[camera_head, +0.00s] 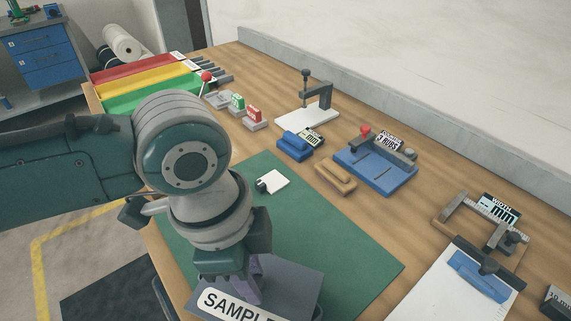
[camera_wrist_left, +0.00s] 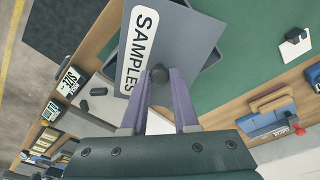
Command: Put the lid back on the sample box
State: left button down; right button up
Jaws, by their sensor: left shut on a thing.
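The grey lid (camera_head: 292,283) has a white label reading SAMPLES and a dark round knob (camera_wrist_left: 158,75). My left gripper (camera_head: 243,287) points down at the lid, and its purple fingers (camera_wrist_left: 160,84) are shut on the knob in the left wrist view. Parts of the dark sample box (camera_wrist_left: 211,60) show past the lid's edge, below it. The lid overlaps the box and looks turned relative to it; I cannot tell whether they touch. The lid hides most of the box. My right gripper is not in view.
The green mat (camera_head: 345,248) is mostly clear to the right. A small white item with a dark clip (camera_head: 272,182) lies on it. Behind are a tan block (camera_head: 336,178), a blue block (camera_head: 295,146) and a blue fixture (camera_head: 375,172). A clipboard (camera_head: 450,292) lies at right.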

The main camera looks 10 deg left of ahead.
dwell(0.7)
pick_arm(q)
jog(key=c, duration=0.6)
grip_release()
jog(key=shift+o, duration=0.3)
jog(key=o, duration=0.4)
notch_tip(320, 180, up, 7)
jog(key=p, duration=0.8)
